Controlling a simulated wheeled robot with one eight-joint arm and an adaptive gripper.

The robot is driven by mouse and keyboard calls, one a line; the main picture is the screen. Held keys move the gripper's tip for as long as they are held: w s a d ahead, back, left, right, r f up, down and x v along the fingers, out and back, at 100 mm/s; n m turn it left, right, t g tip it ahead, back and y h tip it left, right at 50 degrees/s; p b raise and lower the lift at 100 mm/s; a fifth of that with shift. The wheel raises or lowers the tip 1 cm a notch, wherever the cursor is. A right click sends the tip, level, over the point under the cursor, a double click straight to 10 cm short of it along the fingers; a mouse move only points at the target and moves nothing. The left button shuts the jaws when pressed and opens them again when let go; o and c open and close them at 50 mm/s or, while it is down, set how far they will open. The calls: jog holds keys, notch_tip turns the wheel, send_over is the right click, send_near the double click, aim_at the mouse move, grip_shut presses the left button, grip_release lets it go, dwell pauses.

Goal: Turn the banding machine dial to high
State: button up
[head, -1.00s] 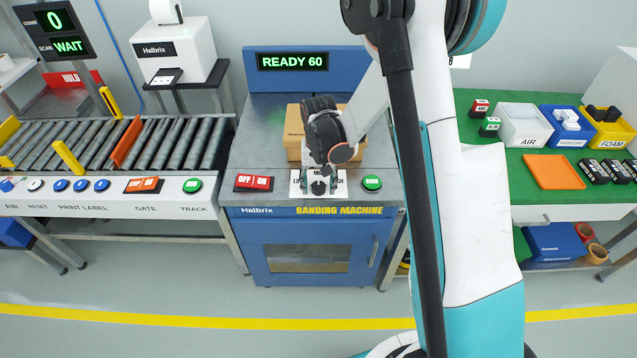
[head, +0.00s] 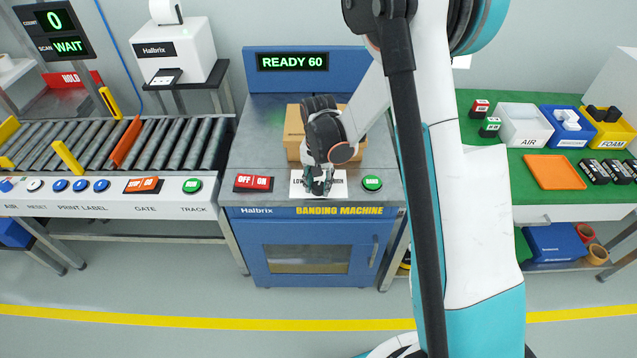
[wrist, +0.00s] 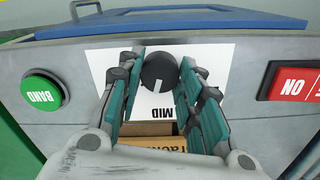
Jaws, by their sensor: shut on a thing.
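The dial is a round black knob (wrist: 160,72) on a white label plate (wrist: 103,65) on the banding machine (head: 310,211). In the wrist view its pale pointer line points towards the upside-down word MID, tilted slightly. My gripper (wrist: 157,72) has a teal-padded finger on each side of the knob and is shut on it.
A red OFF/ON switch (head: 253,183) is left of the dial and a green BAND button (head: 372,183) right of it. A cardboard box (head: 294,133) sits behind my gripper. The display (head: 292,62) reads READY 60.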

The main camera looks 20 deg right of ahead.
aim_at(318, 186)
jog(key=m, duration=0.5)
jog(key=shift+m, duration=0.3)
dwell(0.4)
jog(key=o, duration=1.1)
notch_tip(318, 186, up, 12)
dwell(0.3)
